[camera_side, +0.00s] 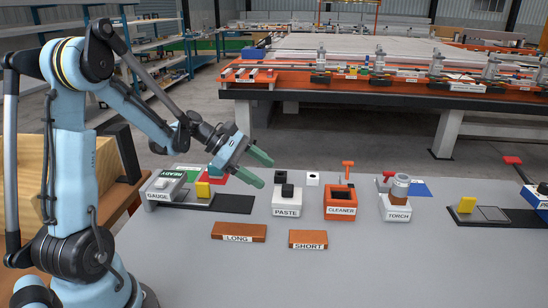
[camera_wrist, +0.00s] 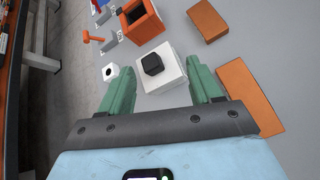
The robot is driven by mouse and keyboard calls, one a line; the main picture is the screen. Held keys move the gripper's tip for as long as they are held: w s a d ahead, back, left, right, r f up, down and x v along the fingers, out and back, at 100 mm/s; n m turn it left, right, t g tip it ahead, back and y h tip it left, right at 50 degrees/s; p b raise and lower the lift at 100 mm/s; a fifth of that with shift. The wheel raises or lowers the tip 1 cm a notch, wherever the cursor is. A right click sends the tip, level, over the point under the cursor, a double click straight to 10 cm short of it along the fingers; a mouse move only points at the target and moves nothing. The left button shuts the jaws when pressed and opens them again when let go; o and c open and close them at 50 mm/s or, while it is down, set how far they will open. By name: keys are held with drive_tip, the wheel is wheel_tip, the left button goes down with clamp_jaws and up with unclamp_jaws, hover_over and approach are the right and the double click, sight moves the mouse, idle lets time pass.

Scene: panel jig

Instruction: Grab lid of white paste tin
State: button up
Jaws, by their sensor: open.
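The white paste tin (camera_side: 286,204), labelled PASTE, stands on the grey table. On its top is a small black lid or knob (camera_side: 287,190). In the wrist view the white tin (camera_wrist: 172,75) and the black piece (camera_wrist: 152,64) lie ahead of my fingers, roughly between their lines. My gripper (camera_side: 262,170) has green fingers and is open and empty. In the side view it is above and to the left of the tin, apart from it. The two fingers are spread wide in the wrist view (camera_wrist: 162,82).
The orange cleaner box (camera_side: 340,208) and the torch (camera_side: 398,205) stand to the right. The gauge block (camera_side: 163,188) is on the left. Orange-brown LONG (camera_side: 239,231) and SHORT (camera_side: 308,240) blocks lie in front. A small white cube (camera_side: 313,178) sits behind.

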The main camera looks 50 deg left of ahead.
sight(286, 186)
drive_tip(key=a+f+n+t+h, duration=0.1)
drive_tip(key=a+f+n+t, duration=0.1)
drive_tip(key=a+n, duration=0.25)
drive_tip(key=shift+h, duration=0.3)
drive_tip(key=x, duration=0.6)
drive_tip(key=shift+f+x, duration=0.1)
drive_tip(key=shift+x, duration=1.25)
drive_tip(key=shift+f+x, duration=0.15)
drive_tip(key=shift+x, duration=1.2)
drive_tip(key=shift+s, duration=0.2)
drive_tip(key=shift+c, duration=0.3)
drive_tip(key=c, duration=1)
